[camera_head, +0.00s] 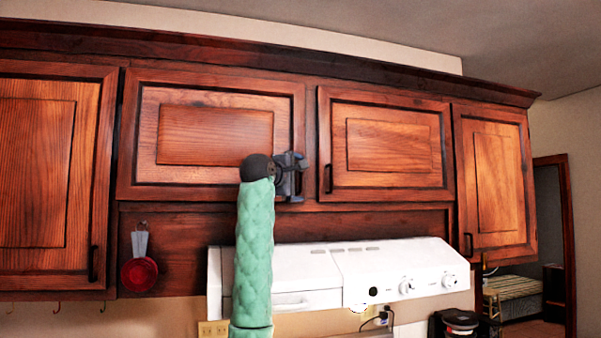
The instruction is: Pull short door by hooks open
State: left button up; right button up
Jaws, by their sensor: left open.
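The left short wooden cabinet door (180,178) is above the white range hood, on the side nearer the hooks (57,307), and looks closed. My left gripper (299,175) is in front of its lower right corner, with the jaws open. The gripper covers the spot on the right edge where a handle may be, so I cannot tell whether it touches one. My left arm, in a green padded sleeve, rises from below. My right gripper is out of view.
The right short door (390,145), with a dark handle (328,178), is closed close beside my gripper. The white range hood (390,265) juts out below. A red pan (139,274) hangs at left. Tall doors (45,170) flank the short ones. A coffee maker (459,322) stands lower right.

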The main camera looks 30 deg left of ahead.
pick_arm(q)
jog(key=shift+w+p, duration=0.4)
jog(key=shift+w, duration=0.65)
